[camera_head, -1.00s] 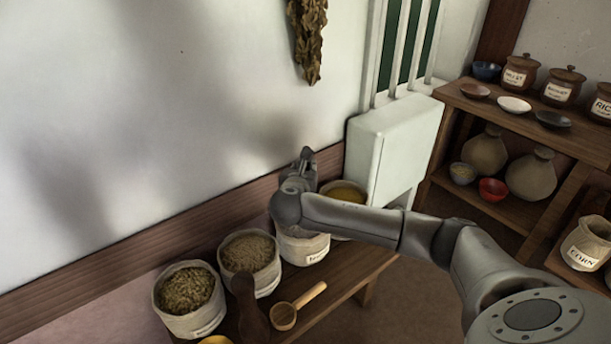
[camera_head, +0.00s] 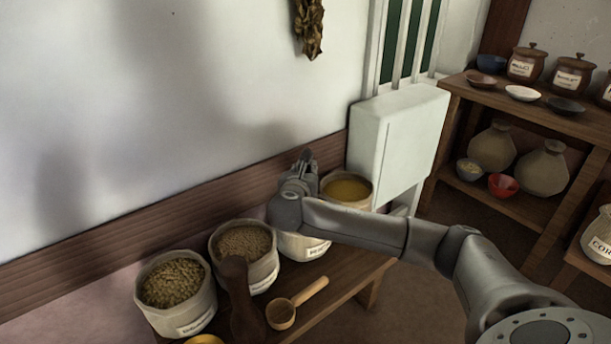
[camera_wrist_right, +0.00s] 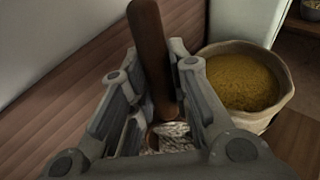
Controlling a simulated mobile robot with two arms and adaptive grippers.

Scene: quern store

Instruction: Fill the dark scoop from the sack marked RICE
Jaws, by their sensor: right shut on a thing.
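My right gripper (camera_head: 303,165) is over the pale sack (camera_head: 305,247), third along the bench; its printed label is too small to read. In the right wrist view the gripper (camera_wrist_right: 160,95) is shut on a dark brown upright handle (camera_wrist_right: 150,45), which I take for the dark scoop's. The scoop's bowl is not clearly visible. Whitish grains (camera_wrist_right: 172,130) show below between the fingers; I cannot tell whether they lie in the scoop or the sack. The gripper and forearm hide most of the sack's mouth in the head view. My left gripper is not in view.
A sack of yellow grain (camera_head: 347,187) stands just right of the gripper, near a white cabinet (camera_head: 405,140). Two brownish grain sacks (camera_head: 245,240) (camera_head: 178,283) stand left. A light wooden scoop (camera_head: 283,314) and a dark upright object (camera_head: 241,292) are on the bench (camera_head: 335,283).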

